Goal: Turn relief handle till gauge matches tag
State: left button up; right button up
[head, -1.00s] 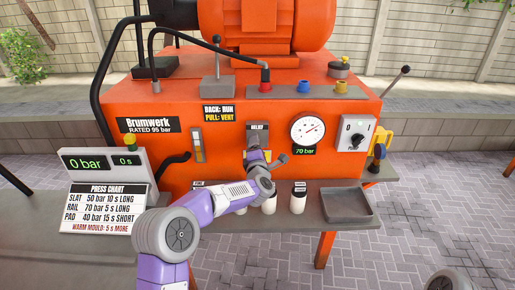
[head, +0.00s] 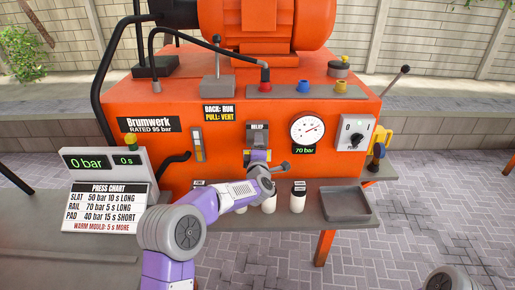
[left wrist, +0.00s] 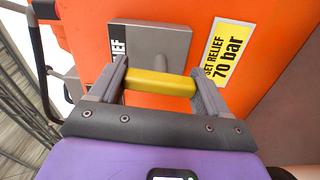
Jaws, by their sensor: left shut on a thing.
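The relief handle is a yellow bar (left wrist: 160,83) on a stem in front of a grey plate (left wrist: 150,45), whose label is partly cut off. My left gripper (left wrist: 160,82) is shut on the bar, one finger at each end. In the head view my left gripper (head: 258,157) is at the plate under the RELIEF label and mostly hides the handle. The gauge (head: 308,130) is a white dial with a red needle pointing upper right. The tag (left wrist: 225,55) says SET RELIEF 70 bar. My right gripper is out of view.
A black-knobbed lever (head: 283,166) sticks out just right of my gripper. White bottles (head: 298,198) and a grey tray (head: 346,204) stand on the ledge below. A 0/1 switch (head: 356,134) is right of the gauge. The left display (head: 102,162) reads 0 bar.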

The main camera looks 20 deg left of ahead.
pick_arm(q)
jog(key=o, duration=1)
jog(key=v, duration=0.7)
jog(key=shift+s+d, duration=0.1)
jog(key=shift+s, duration=0.2)
